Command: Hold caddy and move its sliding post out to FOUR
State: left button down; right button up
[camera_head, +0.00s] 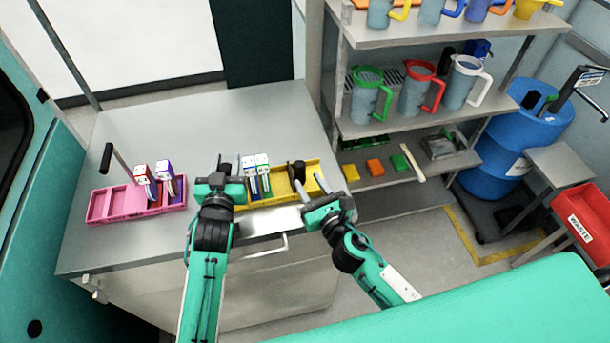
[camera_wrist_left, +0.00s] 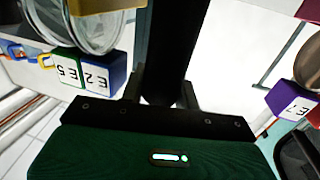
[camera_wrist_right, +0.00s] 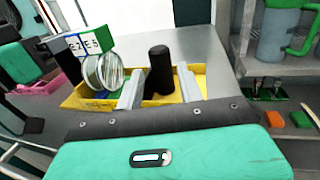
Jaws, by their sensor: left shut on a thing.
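The yellow caddy (camera_head: 285,200) lies along the front edge of the bench. It holds modules with blue and green tops, labelled E2 and E5 (camera_wrist_left: 85,72), toward its left end. My left gripper (camera_head: 222,183) is at the caddy's left end, shut on a dark upright handle (camera_wrist_left: 178,45). A black post (camera_head: 297,172) stands in the right part of the caddy. It also shows in the right wrist view (camera_wrist_right: 158,72). My right gripper (camera_wrist_right: 158,90) is open, with its fingers on either side of the post. I cannot tell whether they touch it.
A pink caddy (camera_head: 110,207) with a black handle and red and purple modules (camera_head: 164,170) stands to the left. Shelves (camera_head: 400,125) with jugs and small blocks rise at the right. The back of the bench (camera_head: 200,125) is clear.

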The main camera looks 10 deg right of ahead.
jog(key=v, duration=0.8)
pick_arm(q)
jog(key=c, duration=1.4)
grip_release()
jog(key=shift+r, duration=0.15)
pick_arm(e)
jog(key=shift+r, duration=0.1)
